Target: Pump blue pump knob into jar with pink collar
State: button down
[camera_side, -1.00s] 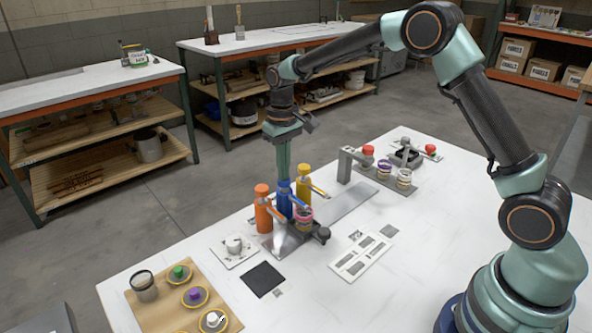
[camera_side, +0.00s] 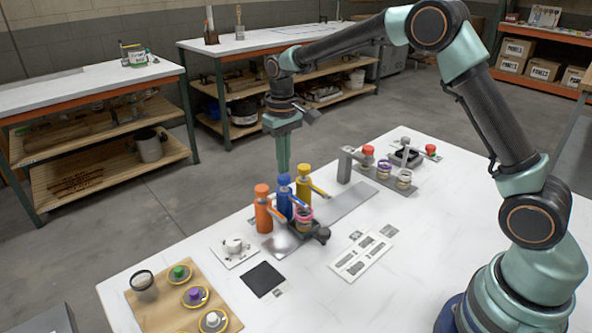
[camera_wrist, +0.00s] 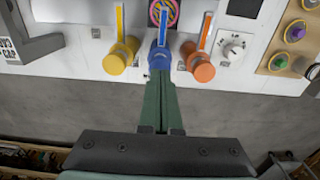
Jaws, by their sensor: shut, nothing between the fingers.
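The blue pump knob (camera_side: 285,180) tops a blue bottle that stands between an orange pump bottle (camera_side: 263,210) and a yellow one (camera_side: 304,183). Its spout points towards the jar with the pink collar (camera_side: 304,217), which stands in front of the blue bottle. The jar shows partly at the top of the wrist view (camera_wrist: 164,10). My gripper (camera_side: 284,170) points straight down with its fingers together and empty, just over the blue knob. I cannot tell whether the tips touch it. In the wrist view the fingers overlap the near side of the blue knob (camera_wrist: 160,56).
A dial device (camera_side: 234,245) and a black pad (camera_side: 264,279) lie left of the bottles. A wooden board (camera_side: 165,310) holds several coloured knobs. A grey rack (camera_side: 398,187) with jars stands at the right. The white table is clear near its front.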

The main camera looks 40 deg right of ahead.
jog(key=shift+r, duration=0.1)
jog(key=shift+r, duration=1.95)
jog(key=shift+s+r, duration=0.15)
jog(key=shift+r, duration=0.1)
jog(key=s+d+r+t, duration=0.1)
jog(key=s+r+t, duration=0.1)
jog(key=s+r, duration=0.4)
jog(key=s+d+r+t, duration=0.1)
jog(key=s+r+t, duration=0.15)
jog(key=s, duration=0.65)
jog(key=s+f+t, duration=0.1)
jog(key=s, duration=0.5)
jog(key=shift+d+f, duration=0.25)
jog(key=shift+f, duration=0.1)
